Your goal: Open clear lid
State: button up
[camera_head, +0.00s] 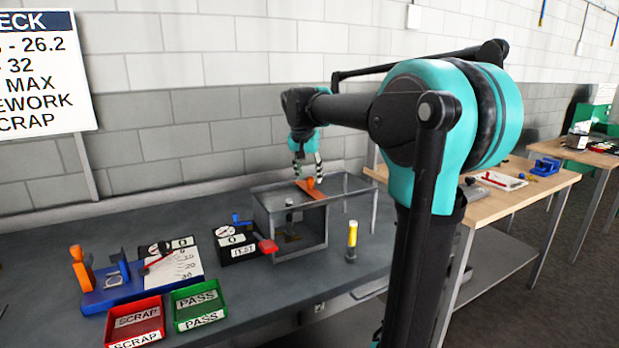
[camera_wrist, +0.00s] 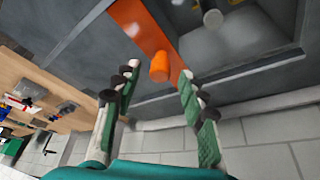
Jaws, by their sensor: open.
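The clear lid (camera_head: 345,187) lies flat, like a see-through panel in a grey frame, over the grey box on the bench. An orange strip (camera_head: 312,191) with a short orange knob (camera_head: 310,182) is on it. My gripper (camera_head: 307,166) is open and points down just above the knob. In the wrist view, the orange knob (camera_wrist: 159,68) shows between the spread fingers of my gripper (camera_wrist: 157,76), close to the tips. I cannot tell whether either finger touches it. The orange strip (camera_wrist: 142,28) runs behind the knob, along the lid (camera_wrist: 92,62).
A yellow-topped cylinder (camera_head: 351,240) stands right of the box (camera_head: 262,222). Gauges, a blue fixture (camera_head: 112,292), a red SCRAP tray (camera_head: 134,342) and a green PASS tray (camera_head: 199,323) stand left. The wall is close behind.

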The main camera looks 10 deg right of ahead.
jog(key=shift+w+d+f, duration=0.1)
jog(key=shift+w+f, duration=0.15)
jog(key=shift+f, duration=0.35)
grip_shut()
